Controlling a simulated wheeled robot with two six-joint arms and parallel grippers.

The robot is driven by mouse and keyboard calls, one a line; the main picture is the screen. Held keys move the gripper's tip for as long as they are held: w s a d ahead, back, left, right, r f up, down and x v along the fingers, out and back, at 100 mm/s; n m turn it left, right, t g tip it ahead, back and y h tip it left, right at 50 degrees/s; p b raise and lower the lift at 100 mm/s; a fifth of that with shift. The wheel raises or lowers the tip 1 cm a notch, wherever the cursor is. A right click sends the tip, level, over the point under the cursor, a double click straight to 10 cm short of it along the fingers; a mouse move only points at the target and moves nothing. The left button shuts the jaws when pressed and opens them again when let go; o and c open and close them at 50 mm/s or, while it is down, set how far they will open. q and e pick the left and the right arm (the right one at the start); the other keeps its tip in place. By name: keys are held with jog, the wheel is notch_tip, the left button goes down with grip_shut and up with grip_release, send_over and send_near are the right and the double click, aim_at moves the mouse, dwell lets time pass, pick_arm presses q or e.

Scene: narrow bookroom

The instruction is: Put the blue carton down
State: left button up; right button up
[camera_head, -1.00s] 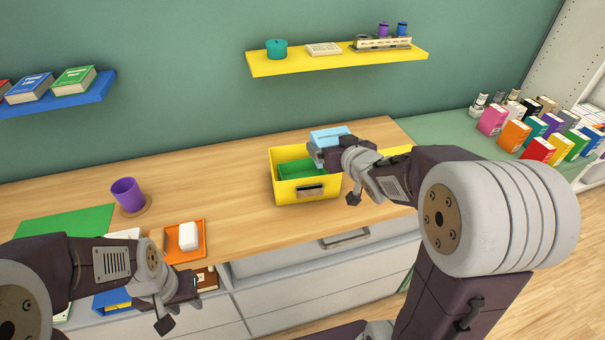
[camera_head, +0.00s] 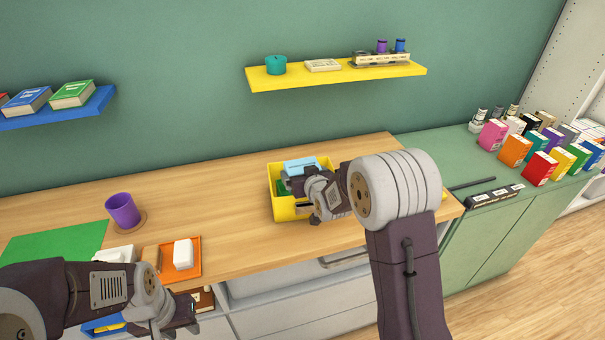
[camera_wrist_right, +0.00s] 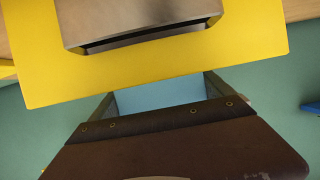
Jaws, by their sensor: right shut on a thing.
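The light blue carton (camera_head: 303,165) is in my right gripper (camera_head: 297,184), which is shut on it at the yellow bin. In the right wrist view the carton (camera_wrist_right: 160,96) shows between the two fingers. The yellow bin (camera_head: 290,209) stands on the wooden counter, and a green thing (camera_head: 282,187) lies inside it. The gripper and arm hide the bin's right side. I cannot tell whether the carton touches anything in the bin. My left gripper (camera_head: 178,320) is open and empty, low at the counter's front edge.
A purple cup (camera_head: 122,209) on a coaster, an orange tray (camera_head: 163,268) with a white block and a green mat (camera_head: 55,243) are on the left. A yellow shelf (camera_head: 340,75) hangs above. The counter between cup and bin is clear.

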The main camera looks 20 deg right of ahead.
jog(key=shift+s, duration=0.1)
jog(key=shift+f+b, duration=0.6)
jog(key=shift+b, duration=0.1)
jog(key=o, duration=1.2)
jog(key=shift+o, duration=0.2)
jog(key=shift+r, duration=0.1)
jog(key=shift+s+r+p, duration=0.1)
jog(key=shift+r+p, duration=0.75)
jog(key=shift+p, duration=0.1)
jog(key=v, duration=1.1)
jog(key=shift+s+b, duration=0.3)
jog(key=shift+s, duration=0.05)
jog(key=shift+f, duration=0.1)
